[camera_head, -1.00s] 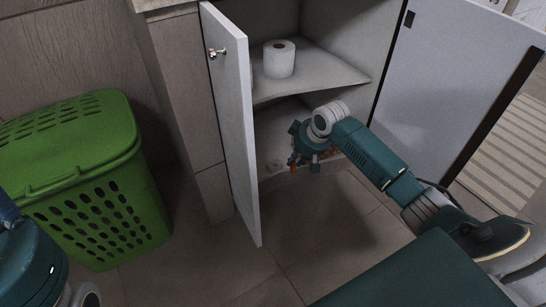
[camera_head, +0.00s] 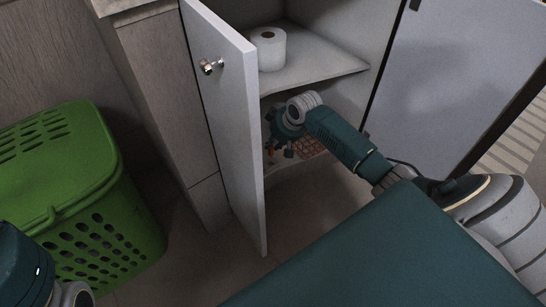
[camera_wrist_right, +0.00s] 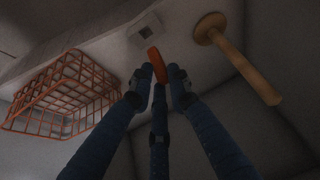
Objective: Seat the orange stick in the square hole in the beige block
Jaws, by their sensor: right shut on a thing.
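The orange stick (camera_wrist_right: 157,66) is held between the fingertips of my right gripper (camera_wrist_right: 160,84) in the right wrist view, its free end pointing at the beige block. The beige block (camera_wrist_right: 145,24) has a dark square hole in its face. The stick's end is close to the hole in the picture but apart from it, and I cannot tell the distance. In the head view my right gripper (camera_head: 280,152) is low inside the open cabinet, and a bit of orange stick (camera_head: 270,151) shows beneath it. I cannot make out the block there. My left gripper is outside the head view.
An orange wire basket (camera_wrist_right: 62,96) and a wooden-handled plunger (camera_wrist_right: 246,68) flank the stick in the wrist view. The cabinet's left door (camera_head: 228,125) stands open near my right gripper. A shelf with a toilet roll (camera_head: 268,48) is above. A green hamper (camera_head: 75,195) stands at left.

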